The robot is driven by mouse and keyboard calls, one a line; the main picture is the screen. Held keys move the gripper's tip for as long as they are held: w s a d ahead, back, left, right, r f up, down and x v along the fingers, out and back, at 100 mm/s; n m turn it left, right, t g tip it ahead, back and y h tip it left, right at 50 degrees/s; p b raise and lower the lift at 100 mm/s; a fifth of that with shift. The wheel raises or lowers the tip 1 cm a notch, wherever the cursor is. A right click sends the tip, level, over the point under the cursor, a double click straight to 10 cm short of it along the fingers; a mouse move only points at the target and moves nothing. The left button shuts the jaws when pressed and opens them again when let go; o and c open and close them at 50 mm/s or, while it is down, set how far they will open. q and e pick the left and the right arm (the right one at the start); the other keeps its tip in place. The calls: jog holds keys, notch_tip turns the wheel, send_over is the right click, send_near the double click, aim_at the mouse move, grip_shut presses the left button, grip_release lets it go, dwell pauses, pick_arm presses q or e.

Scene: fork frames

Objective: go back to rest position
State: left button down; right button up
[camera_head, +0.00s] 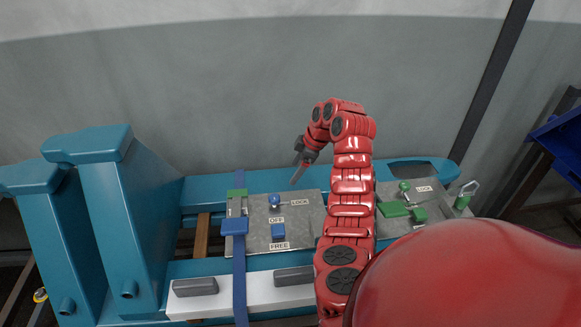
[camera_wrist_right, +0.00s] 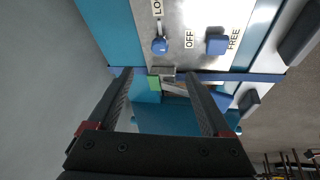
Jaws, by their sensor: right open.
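My right arm, red and segmented, rises from the bottom of the head view and bends left at its top. My right gripper (camera_head: 298,166) is up above the back edge of the left grey panel (camera_head: 258,238), apart from it. In the wrist view, the right gripper (camera_wrist_right: 158,76) has its two dark fingers spread with nothing held between them. The panel shows past the fingertips there, with a blue knob (camera_wrist_right: 159,45) and a blue switch (camera_wrist_right: 217,44). My left arm and gripper are not in view.
A blue frame (camera_head: 150,220) with tall posts stands at the left. A blue strap (camera_head: 239,275) crosses the left panel's edge. A second panel with green parts (camera_head: 395,209) lies right of my arm. The grey wall (camera_head: 200,90) is behind; the space above the bench looks clear.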

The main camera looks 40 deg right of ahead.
jog(key=shift+s+d+r, duration=0.15)
jog(key=shift+s+r, duration=0.05)
jog(key=shift+r, duration=0.35)
